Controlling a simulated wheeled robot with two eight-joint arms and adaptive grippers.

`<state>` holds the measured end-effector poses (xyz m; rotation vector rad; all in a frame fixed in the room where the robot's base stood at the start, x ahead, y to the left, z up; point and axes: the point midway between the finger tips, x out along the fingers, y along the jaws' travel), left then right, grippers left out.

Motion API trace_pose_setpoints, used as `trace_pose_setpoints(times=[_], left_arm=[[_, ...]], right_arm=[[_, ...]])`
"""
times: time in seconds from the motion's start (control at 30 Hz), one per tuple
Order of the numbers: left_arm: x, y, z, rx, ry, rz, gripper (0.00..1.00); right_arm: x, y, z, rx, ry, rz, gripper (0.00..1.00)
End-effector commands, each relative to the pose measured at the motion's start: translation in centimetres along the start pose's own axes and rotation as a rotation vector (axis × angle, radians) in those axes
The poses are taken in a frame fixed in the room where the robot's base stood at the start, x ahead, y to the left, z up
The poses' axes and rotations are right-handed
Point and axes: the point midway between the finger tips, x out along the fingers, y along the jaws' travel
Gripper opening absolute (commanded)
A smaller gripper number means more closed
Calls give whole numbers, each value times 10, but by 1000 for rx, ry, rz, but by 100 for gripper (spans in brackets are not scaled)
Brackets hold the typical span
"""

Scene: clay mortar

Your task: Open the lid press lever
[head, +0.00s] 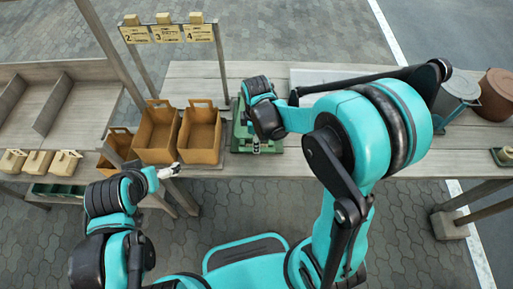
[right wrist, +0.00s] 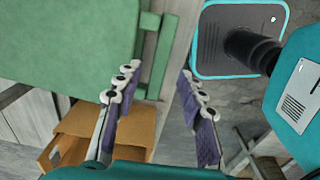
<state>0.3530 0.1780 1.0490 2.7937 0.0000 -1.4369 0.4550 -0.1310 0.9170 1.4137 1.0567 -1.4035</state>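A green press (head: 238,138) stands on the wooden table, largely hidden behind my right wrist. In the right wrist view its broad green surface (right wrist: 65,40) fills the upper left, with a narrow green bar-like part (right wrist: 163,55) along its right side, which may be the lever. My right gripper (right wrist: 158,90) is open and empty, and the bar shows between its two fingers; I cannot tell whether they touch it. In the head view its fingers are mostly hidden by the wrist. My left gripper (head: 168,171) is in front of the table, below the brown boxes, away from the press.
Brown open boxes (head: 158,133) stand left of the press, below numbered signs (head: 166,34). A pale tray (head: 315,78) lies behind my right arm. A grey bucket (head: 460,90) and a brown pot (head: 497,95) stand at the right. The table between is fairly clear.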

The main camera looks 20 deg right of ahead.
Motion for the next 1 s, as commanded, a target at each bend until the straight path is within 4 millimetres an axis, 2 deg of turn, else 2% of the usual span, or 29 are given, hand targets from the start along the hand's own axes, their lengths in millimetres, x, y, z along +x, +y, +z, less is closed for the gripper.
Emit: trace_pose_setpoints(times=[0.03, 0.1, 0.23, 0.6, 0.73, 0.77, 1.0], left_arm=[[5, 0, 4, 0, 0, 0, 100], [8, 0, 6, 0, 0, 0, 100], [12, 0, 9, 0, 0, 0, 100], [13, 0, 9, 0, 0, 0, 100], [13, 0, 9, 0, 0, 0, 100], [13, 0, 9, 0, 0, 0, 100], [12, 0, 9, 0, 0, 0, 100]], right_arm=[[12, 0, 0, 1, 0, 0, 40], [23, 0, 0, 1, 0, 0, 40], [37, 0, 0, 2, 0, 0, 40], [42, 0, 0, 3, 0, 0, 40], [42, 0, 0, 3, 0, 0, 5], [42, 0, 0, 3, 0, 0, 0], [41, 0, 0, 3, 0, 0, 0]])
